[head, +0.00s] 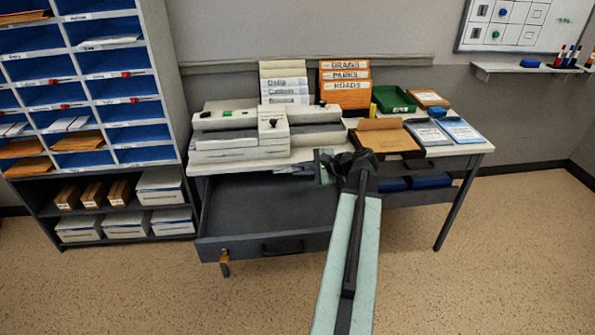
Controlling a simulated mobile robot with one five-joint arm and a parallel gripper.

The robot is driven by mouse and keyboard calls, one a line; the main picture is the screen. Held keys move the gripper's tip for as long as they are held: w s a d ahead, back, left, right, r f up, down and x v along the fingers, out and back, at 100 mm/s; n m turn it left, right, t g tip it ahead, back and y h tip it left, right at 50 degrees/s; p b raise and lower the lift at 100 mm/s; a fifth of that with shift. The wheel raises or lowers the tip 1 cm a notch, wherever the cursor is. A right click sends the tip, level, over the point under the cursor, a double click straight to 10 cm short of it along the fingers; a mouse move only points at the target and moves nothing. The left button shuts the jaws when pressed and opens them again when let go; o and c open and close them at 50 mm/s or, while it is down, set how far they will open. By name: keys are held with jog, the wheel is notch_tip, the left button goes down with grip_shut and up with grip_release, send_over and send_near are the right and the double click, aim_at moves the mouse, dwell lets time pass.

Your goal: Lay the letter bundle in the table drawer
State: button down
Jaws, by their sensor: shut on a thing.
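The table drawer (265,244) is pulled open below the left part of the table, and the dark inside that shows looks empty. My gripper (324,167) is at the table's front edge, above the back right part of the drawer. It is shut on what appears to be the letter bundle (294,169), a thin pale flat thing sticking out to the left of the jaws. My arm and the jaws hide part of it. I cannot tell whether it touches the table edge. My arm also covers the drawer's right end.
A large pale machine (240,135) fills the table's left part. A brown envelope (385,138), a green tray (392,100) and booklets stand to the right. A blue pigeonhole shelf (115,88) is close on the left. A key with a tag (224,260) hangs at the drawer front.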

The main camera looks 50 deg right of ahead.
notch_tip(320, 180, down, 10)
jog(key=b, duration=0.9)
jog(key=shift+f, duration=0.1)
jog(key=c, duration=1.4)
grip_release()
jog(key=p+v, duration=0.3)
jog(key=v, duration=0.4)
jog(key=shift+s+d+r, duration=0.1)
jog(key=shift+s+r, duration=0.15)
jog(key=shift+s, duration=0.1)
jog(key=shift+r, duration=0.1)
